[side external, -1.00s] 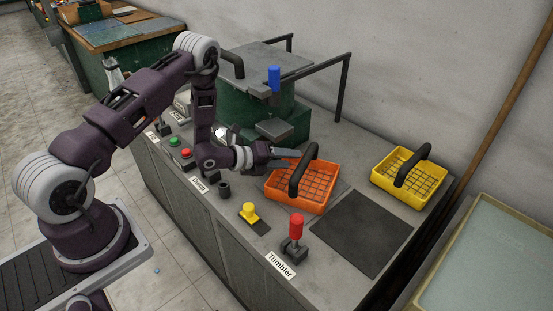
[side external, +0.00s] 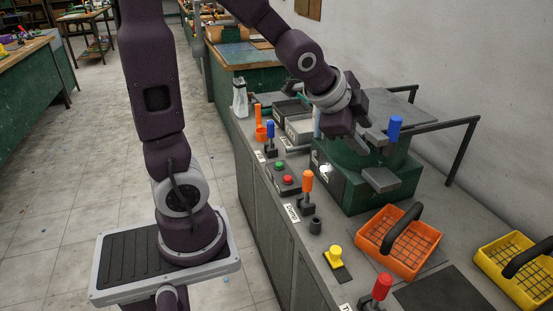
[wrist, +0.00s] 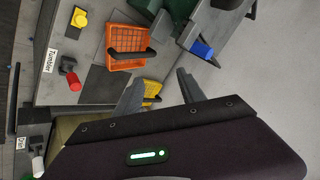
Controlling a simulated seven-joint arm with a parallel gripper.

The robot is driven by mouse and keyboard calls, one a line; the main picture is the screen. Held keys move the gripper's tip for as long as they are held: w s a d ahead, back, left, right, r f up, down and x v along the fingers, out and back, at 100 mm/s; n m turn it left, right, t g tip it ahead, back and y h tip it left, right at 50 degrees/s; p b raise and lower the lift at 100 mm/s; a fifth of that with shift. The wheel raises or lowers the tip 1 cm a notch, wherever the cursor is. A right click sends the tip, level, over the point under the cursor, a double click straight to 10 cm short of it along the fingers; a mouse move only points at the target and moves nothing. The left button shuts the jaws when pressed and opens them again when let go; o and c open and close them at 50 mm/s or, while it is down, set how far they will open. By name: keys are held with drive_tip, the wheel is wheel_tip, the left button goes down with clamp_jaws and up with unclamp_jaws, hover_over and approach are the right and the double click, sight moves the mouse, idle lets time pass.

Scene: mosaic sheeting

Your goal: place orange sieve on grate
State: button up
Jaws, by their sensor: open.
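The orange sieve (side external: 389,257) sits upright on the grey counter, its black arched handle over its mesh floor. It also shows in the wrist view (wrist: 118,38). My gripper (side external: 362,124) is up over the green machine, close to the blue-handled lever, well apart from the sieve. In the wrist view my gripper's two fingers (wrist: 160,78) stand apart with nothing between them. A flat dark square (side external: 445,292) lies beside the sieve and also shows in the wrist view (wrist: 96,88). I cannot tell whether it is the grate.
The yellow sieve (side external: 493,266) stands at the right. The green machine (side external: 368,190) carries a blue handle (side external: 395,127) and a black rail (side external: 446,125). A red-handled lever (side external: 382,287), a yellow knob (side external: 335,254) and an orange-handled lever (side external: 307,181) line the counter front.

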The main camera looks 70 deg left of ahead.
drive_tip(key=s+d+r+n+g+h, duration=0.1)
drive_tip(key=s+d+n, duration=0.2)
drive_tip(key=s, duration=0.7)
drive_tip(key=s+d+r+n+g, duration=0.1)
drive_tip(key=s+d+n, duration=0.3)
drive_tip(key=s, duration=0.7)
drive_tip(key=shift+r+n+g+h, duration=0.4)
drive_tip(key=shift+r+n, duration=0.05)
drive_tip(key=shift+n, duration=0.35)
